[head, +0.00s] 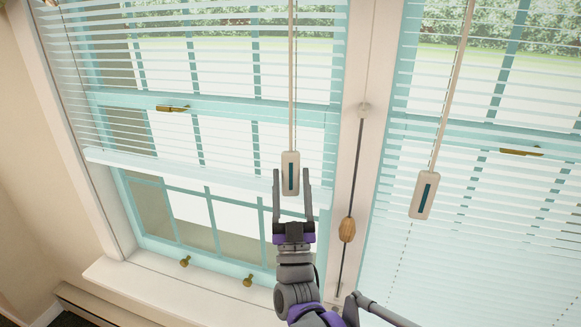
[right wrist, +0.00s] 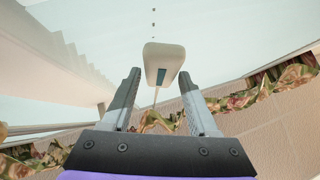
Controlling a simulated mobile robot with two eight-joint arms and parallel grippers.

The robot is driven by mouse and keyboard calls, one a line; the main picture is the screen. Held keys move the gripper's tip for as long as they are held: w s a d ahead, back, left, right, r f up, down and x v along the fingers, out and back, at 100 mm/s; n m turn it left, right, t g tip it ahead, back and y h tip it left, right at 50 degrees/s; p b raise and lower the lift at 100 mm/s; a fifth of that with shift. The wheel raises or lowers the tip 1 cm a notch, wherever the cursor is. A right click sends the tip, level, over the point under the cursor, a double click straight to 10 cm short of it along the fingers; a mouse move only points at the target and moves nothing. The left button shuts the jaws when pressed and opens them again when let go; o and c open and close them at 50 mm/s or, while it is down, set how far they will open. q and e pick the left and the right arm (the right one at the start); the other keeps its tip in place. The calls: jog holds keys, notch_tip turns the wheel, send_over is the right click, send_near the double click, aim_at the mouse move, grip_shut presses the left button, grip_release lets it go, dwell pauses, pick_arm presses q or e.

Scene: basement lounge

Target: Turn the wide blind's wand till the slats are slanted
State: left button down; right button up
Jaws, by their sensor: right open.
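My right gripper (head: 291,172) is open, pointing up, with one finger on each side of the pale handle (head: 290,185) of a hanging wand (head: 292,70). In the right wrist view the handle (right wrist: 163,62) appears between and just past the open fingertips (right wrist: 160,74), with gaps on both sides. The left blind (head: 200,50) has thin white slats standing apart, with the window showing between them. The right blind (head: 470,240) runs out of the picture and has its own wand handle (head: 424,195). Which blind is wider cannot be told. My left gripper is out of view.
A cord with a wooden tassel (head: 347,229) hangs close to the right of my right gripper, along the white post (head: 368,90). The left blind's bottom rail (head: 150,168) hangs above the sill (head: 150,285). Brass fittings (head: 248,280) sit low on the window.

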jog(key=shift+x, duration=1.35)
